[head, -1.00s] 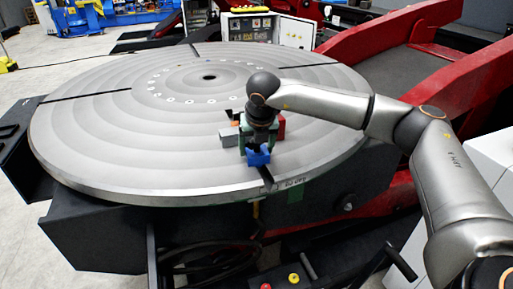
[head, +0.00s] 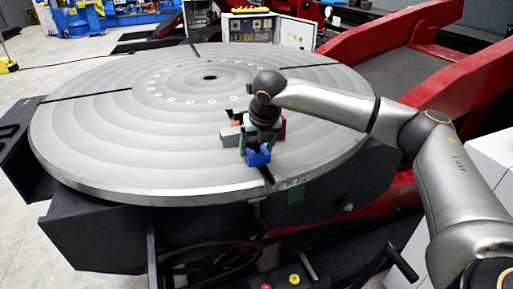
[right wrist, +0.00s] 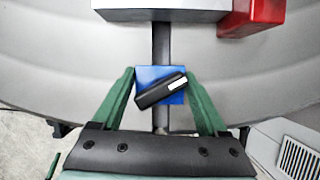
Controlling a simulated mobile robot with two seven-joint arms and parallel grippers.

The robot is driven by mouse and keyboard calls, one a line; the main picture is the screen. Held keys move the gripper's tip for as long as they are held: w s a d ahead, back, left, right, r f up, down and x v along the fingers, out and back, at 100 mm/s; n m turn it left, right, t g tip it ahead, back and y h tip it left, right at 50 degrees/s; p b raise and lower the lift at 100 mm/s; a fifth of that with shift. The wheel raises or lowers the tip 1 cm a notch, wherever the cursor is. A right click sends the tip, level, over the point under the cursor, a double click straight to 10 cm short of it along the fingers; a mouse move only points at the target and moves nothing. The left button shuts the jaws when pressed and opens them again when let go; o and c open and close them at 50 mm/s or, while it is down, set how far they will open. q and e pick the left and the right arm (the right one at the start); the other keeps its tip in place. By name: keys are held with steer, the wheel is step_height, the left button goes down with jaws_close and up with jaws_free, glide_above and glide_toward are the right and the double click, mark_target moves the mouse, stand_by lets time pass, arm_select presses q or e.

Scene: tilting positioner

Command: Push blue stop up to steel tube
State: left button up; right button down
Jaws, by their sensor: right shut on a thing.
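The blue stop (head: 258,158) sits over a dark radial slot near the front rim of the round table. In the right wrist view the blue stop (right wrist: 146,73) carries a black lever with a white end. My right gripper (right wrist: 160,77) has its green fingers on both sides of the stop, shut on it; it also shows in the head view (head: 259,145). The steel tube (head: 230,136) is a grey block shape farther in, partly hidden by my gripper. In the right wrist view the steel tube (right wrist: 160,8) lies across the slot, with a gap to the stop. My left gripper is not in view.
A red block (right wrist: 250,14) stands at the tube's right end. The grooved round table (head: 110,130) is otherwise mostly clear. Red machine arms (head: 400,40) rise at the right, and an open control cabinet (head: 250,27) stands behind.

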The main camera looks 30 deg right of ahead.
steer(key=shift+w+d, duration=0.1)
steer(key=shift+d, duration=0.05)
steer(key=shift+w+d+p, duration=0.15)
steer(key=shift+w+d, duration=0.1)
steer(key=shift+w, duration=0.65)
steer(key=shift+w+d+p, duration=0.15)
steer(key=shift+w+d, duration=0.05)
steer(key=shift+w, duration=0.7)
stand_by(0.5)
steer(key=shift+w+d+p, duration=0.2)
steer(key=shift+w+p, duration=0.15)
steer(key=shift+w, duration=0.7)
steer(key=shift+c, duration=0.4)
jaws_free()
steer(key=shift+o, duration=0.4)
steer(key=shift+r, duration=0.1)
steer(key=shift+a+r, duration=0.1)
steer(key=shift+r, duration=0.05)
